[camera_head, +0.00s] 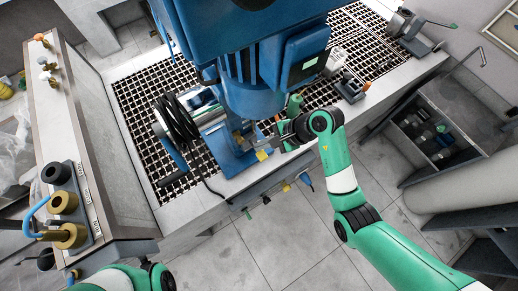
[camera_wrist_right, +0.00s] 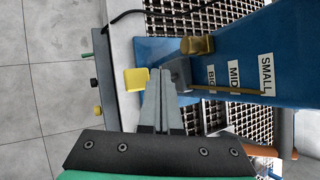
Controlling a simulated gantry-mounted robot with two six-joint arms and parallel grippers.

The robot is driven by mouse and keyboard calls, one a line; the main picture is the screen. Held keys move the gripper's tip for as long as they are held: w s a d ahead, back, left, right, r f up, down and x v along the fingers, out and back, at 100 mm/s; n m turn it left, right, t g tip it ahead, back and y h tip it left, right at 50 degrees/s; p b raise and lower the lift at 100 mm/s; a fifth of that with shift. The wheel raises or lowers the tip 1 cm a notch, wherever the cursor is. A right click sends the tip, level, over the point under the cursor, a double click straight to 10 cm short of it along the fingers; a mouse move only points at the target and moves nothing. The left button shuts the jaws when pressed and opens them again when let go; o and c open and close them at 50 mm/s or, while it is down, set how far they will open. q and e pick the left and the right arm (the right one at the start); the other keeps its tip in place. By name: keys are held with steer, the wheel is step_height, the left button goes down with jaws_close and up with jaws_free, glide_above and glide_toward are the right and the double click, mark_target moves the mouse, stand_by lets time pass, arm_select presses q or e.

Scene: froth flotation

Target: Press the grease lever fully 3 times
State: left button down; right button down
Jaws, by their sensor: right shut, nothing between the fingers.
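My right gripper (camera_head: 268,141) is at the front of the blue machine (camera_head: 255,62). In the right wrist view its two fingers (camera_wrist_right: 160,73) are shut together and empty. A yellow block (camera_wrist_right: 136,81) is just left of the fingertips, and a brass-coloured knob (camera_wrist_right: 197,45) is beyond them on the right. The yellow block also shows in the head view (camera_head: 262,155). I cannot tell which of these parts is the grease lever, or whether the fingertips touch a grey bracket (camera_wrist_right: 178,73) beside them. My left arm enters at the bottom left; its gripper is out of view.
The machine stands on a pale bench with metal grating (camera_head: 150,88). Labels SMALL, MID and BIG are on its blue side (camera_wrist_right: 240,75). A black cable coil (camera_head: 177,118) lies left of it. Small coloured knobs line the bench front. Tiled floor is clear in front.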

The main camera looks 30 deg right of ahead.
steer(key=shift+s+f+b, duration=0.25)
steer(key=shift+f+b, duration=0.4)
steer(key=shift+f, duration=0.6)
stand_by(0.8)
steer(key=shift+r, duration=0.15)
stand_by(0.4)
steer(key=r+p, duration=0.3)
steer(key=shift+w, duration=0.25)
steer(key=shift+r, duration=0.1)
steer(key=r+p, duration=0.2)
steer(key=w+r+p, duration=0.1)
steer(key=r+p, duration=0.1)
steer(key=r, duration=0.1)
stand_by(0.5)
stand_by(0.8)
